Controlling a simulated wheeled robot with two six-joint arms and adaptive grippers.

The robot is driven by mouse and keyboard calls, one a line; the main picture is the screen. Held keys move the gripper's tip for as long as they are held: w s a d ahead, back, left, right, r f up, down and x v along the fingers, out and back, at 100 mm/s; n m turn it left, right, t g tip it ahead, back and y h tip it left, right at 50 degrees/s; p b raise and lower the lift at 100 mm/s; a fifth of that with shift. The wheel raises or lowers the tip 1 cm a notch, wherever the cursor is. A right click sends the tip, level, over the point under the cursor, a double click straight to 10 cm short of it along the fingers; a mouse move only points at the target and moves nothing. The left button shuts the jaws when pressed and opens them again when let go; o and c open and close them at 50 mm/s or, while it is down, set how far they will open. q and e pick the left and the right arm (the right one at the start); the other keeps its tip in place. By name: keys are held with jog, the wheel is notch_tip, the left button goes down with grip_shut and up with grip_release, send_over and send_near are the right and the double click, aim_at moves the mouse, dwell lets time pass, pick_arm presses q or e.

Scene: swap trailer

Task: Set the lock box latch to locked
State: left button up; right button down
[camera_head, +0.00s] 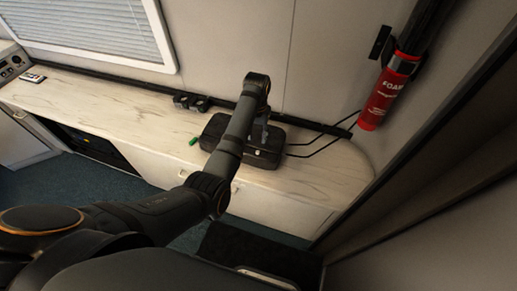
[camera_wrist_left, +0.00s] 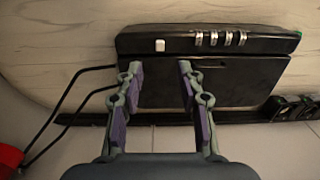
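The black lock box (camera_head: 268,157) lies on the pale counter, partly hidden by my left arm in the head view. In the left wrist view the lock box (camera_wrist_left: 215,82) fills the upper middle. A small white latch (camera_wrist_left: 160,45) shows on its front edge, left of several silver dials (camera_wrist_left: 220,39). I cannot tell the latch's setting. My left gripper (camera_wrist_left: 160,68) is open and empty, its fingers apart over the box, with the latch just beyond the fingertips. I cannot tell whether the fingers touch the box. My right gripper is in neither view.
The counter (camera_head: 120,110) is mostly clear on the left. Black sockets (camera_head: 190,101) stand by the wall and a small green object (camera_head: 192,142) lies left of the box. Black cables run right from the box. A red fire extinguisher (camera_head: 383,98) hangs at the right.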

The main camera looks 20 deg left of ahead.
aim_at(257, 153)
pick_arm(q)
notch_tip(257, 153, down, 9)
jog(key=shift+f, duration=0.2)
jog(key=shift+c, duration=0.3)
grip_shut()
